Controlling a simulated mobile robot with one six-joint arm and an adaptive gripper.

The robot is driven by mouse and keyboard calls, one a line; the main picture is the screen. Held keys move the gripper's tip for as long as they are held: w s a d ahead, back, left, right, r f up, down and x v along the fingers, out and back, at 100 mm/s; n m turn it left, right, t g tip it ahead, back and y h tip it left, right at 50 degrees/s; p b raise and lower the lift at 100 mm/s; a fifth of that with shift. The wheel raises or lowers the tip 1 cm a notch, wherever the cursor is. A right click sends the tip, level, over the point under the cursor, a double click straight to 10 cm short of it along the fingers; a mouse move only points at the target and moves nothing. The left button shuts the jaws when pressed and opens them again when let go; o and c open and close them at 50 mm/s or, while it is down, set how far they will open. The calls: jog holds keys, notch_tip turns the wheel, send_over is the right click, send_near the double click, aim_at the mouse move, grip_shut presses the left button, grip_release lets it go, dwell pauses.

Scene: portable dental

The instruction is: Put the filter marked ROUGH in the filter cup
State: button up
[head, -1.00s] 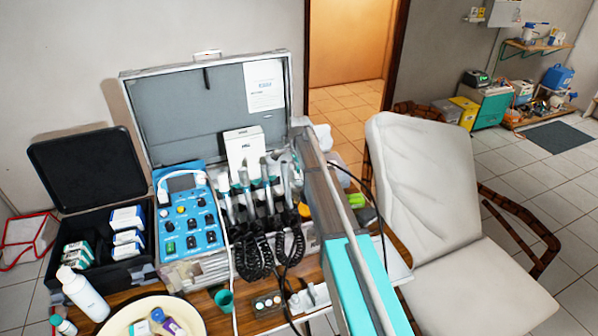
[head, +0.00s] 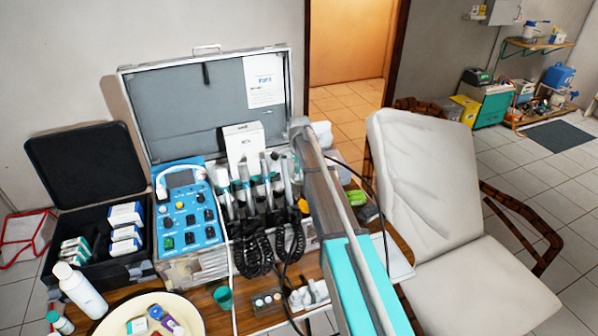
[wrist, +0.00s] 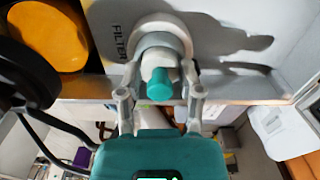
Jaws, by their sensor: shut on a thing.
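In the wrist view my gripper (wrist: 160,94) has its two grey fingers on either side of a pale filter with a teal end (wrist: 160,84). Its marking cannot be read. Directly beyond it is a round whitish cup (wrist: 160,33) on a grey panel, beside the printed word FILTER. The filter lines up with the cup and overlaps it in this view. I cannot tell how far inside it is, or whether it is inside. In the head view my arm hides the gripper and this spot.
An orange disc (wrist: 45,35) and a dark round part lie left of the cup in the wrist view. In the head view, handpieces with coiled black cords (head: 262,245) crowd the open case (head: 205,105). Small white pieces (head: 309,294) stand in front. The chair (head: 430,190) is right.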

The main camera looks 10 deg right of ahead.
jog(key=shift+o, duration=0.3)
jog(key=shift+s+f, duration=0.2)
jog(key=shift+s, duration=0.05)
jog(key=shift+c, duration=0.3)
jog(key=shift+s+b, duration=0.15)
jog(key=shift+b, duration=0.2)
jog(key=shift+c, duration=1.3)
jog(key=o, duration=1.3)
jog(key=shift+w+f, duration=0.25)
jog(key=shift+w, duration=0.1)
jog(key=shift+r+p, duration=0.25)
jog(key=shift+p, duration=0.05)
